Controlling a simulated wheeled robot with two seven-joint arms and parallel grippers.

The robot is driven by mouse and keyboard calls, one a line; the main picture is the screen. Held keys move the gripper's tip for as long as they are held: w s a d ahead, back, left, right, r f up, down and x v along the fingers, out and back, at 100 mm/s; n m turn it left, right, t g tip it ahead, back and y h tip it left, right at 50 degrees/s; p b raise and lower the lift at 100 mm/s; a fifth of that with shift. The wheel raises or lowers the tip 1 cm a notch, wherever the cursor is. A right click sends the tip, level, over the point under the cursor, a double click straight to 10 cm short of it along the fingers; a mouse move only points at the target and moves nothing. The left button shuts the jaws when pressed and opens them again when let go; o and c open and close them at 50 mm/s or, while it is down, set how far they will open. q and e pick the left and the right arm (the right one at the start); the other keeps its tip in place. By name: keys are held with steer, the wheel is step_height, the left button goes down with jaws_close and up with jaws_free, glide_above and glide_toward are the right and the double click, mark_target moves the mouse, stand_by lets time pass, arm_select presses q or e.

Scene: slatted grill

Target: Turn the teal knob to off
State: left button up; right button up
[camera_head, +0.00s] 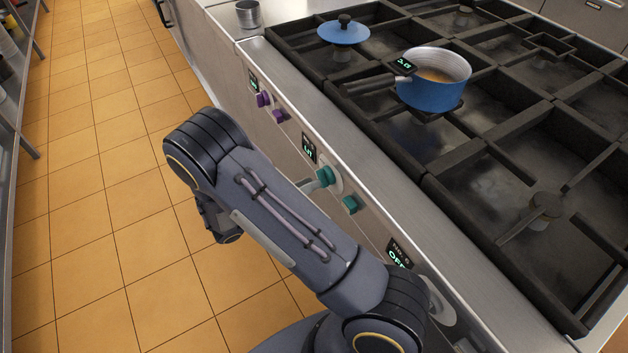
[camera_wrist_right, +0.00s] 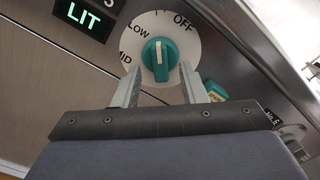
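The teal knob (camera_head: 325,176) sits on a white dial on the grill's front panel. In the right wrist view the knob (camera_wrist_right: 159,58) has its white mark pointing nearly straight up, between LOW on the left and OFF on the upper right. My right gripper (camera_wrist_right: 160,70) is open, with one fingertip on each side of the knob's lower part; I cannot tell whether either finger touches it. In the head view the right gripper is mostly hidden behind my arm, with a finger (camera_head: 306,185) showing by the knob. My left gripper is not in view.
A display (camera_wrist_right: 83,17) beside the dial reads LIT. A second, smaller teal knob (camera_head: 350,205) is close on the right, and purple knobs (camera_head: 263,99) are farther left. A blue pot (camera_head: 432,92) and a blue lid (camera_head: 343,32) are on the grates above. The floor aisle is clear.

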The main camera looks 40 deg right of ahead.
mark_target(324, 177)
steer(key=shift+s+d, duration=0.15)
steer(key=shift+d, duration=1.05)
jaws_close()
steer(key=shift+m, duration=0.3)
steer(key=shift+m+b, duration=1)
steer(key=shift+m, duration=2.6)
